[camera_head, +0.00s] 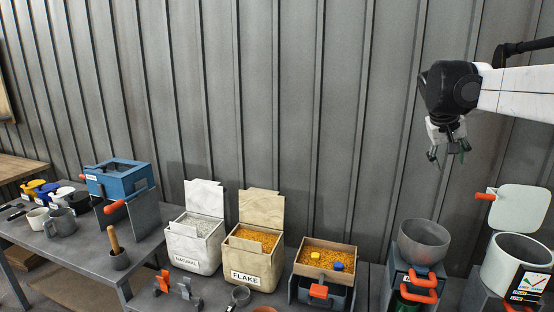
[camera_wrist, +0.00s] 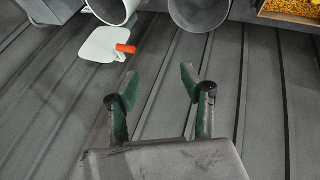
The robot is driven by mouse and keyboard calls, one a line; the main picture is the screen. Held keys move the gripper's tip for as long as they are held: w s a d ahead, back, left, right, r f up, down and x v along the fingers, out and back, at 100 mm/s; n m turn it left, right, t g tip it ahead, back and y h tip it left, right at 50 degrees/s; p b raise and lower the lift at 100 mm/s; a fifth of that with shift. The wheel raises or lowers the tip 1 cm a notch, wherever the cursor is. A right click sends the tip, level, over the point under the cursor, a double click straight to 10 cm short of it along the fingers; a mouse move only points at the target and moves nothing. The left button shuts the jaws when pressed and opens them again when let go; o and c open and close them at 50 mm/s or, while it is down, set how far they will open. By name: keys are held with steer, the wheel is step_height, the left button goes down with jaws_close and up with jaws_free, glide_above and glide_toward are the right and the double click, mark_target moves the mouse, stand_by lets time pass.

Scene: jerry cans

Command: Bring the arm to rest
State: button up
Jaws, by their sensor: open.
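My gripper (camera_head: 449,156) hangs in the air at the upper right in the head view, in front of the ribbed grey wall and well above the table. In the wrist view my gripper (camera_wrist: 155,95) shows two fingers with green inner faces, spread apart with nothing between them. It is open and touches nothing. My white arm reaches in from the right edge in the head view.
Below my gripper are a grey bowl (camera_head: 424,242) on a stand with orange handles and a white pot (camera_head: 517,264) with a raised lid (camera_head: 524,209).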

steer(key=s+a+f+t+y, duration=0.1)
steer(key=s+a+f, duration=0.1)
steer(key=s+a, duration=0.3)
steer(key=s+a+f+n+y+b, duration=0.1)
steer(key=s+a+f, duration=0.1)
steer(key=s+a, duration=0.35)
steer(key=s+a+f+t+y, duration=0.1)
steer(key=s+a+f, duration=0.2)
steer(key=s+a, duration=0.25)
steer(key=s+a+f+y, duration=0.1)
steer(key=s+a+f, duration=0.3)
steer(key=s+f, duration=0.2)
steer(key=s+a+f+n+t+y+b, duration=0.1)
steer(key=s+a+f, duration=0.4)
steer(key=s, duration=0.5)
step_height(320, 180, down, 2)
steer(key=shift+a+f+y, duration=0.1)
steer(key=shift+a+y, duration=0.15)
steer(key=shift+y, duration=0.15)
